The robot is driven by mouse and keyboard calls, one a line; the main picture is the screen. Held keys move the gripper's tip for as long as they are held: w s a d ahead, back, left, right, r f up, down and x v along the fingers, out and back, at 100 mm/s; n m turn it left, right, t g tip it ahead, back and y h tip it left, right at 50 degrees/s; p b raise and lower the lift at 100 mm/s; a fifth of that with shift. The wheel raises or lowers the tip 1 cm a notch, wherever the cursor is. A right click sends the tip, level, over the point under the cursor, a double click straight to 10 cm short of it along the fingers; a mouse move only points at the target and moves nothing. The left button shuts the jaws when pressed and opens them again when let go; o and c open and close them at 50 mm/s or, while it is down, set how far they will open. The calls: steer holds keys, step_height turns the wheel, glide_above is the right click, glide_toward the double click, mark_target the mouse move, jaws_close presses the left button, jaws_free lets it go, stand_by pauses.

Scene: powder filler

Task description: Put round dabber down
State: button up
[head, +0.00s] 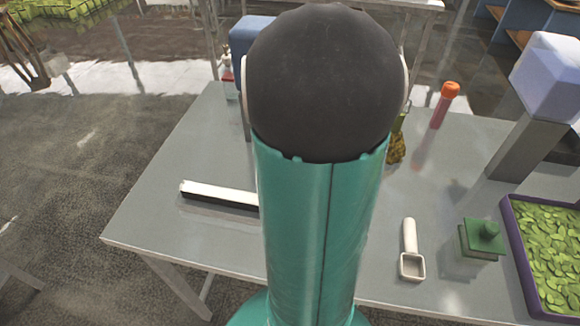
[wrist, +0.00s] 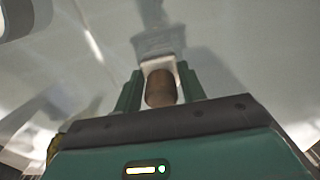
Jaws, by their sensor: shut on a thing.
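In the wrist view, my gripper (wrist: 159,82) is shut on a short brown, rounded piece, which I take to be the round dabber (wrist: 160,92). The brown end faces the camera between the two green fingers, and a pale part shows around its far end. The grey surface of the table (wrist: 235,45) lies beyond it, with a dark, blurred shadow or reflection above the fingers. I cannot tell whether the dabber touches the table. In the head view, my arm hides the gripper and the dabber.
On the grey table (head: 150,230), a white scoop (head: 411,250), a green lidded container (head: 482,240) and a purple tray (head: 518,262) of green leaves stand at right. An orange-topped pink item (head: 443,105) stands at the back. A black-and-white bar (head: 220,195) lies left. The front left is clear.

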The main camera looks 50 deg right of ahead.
steer(key=o, duration=1)
steer(key=shift+w+f, duration=0.1)
steer(key=shift+o, duration=0.2)
step_height(320, 180, up, 12)
steer(key=shift+r, duration=0.25)
steer(key=w+a+r+n+t, duration=0.1)
steer(key=a+n, duration=0.5)
steer(key=a, duration=0.9)
steer(key=w+a+r+n+t, duration=0.1)
steer(key=a+r+n+t, duration=0.2)
steer(key=a+n, duration=0.4)
steer(key=a+t, duration=0.1)
steer(key=a, duration=0.7)
steer(key=shift+r+t, duration=0.2)
steer(key=shift+t, duration=0.1)
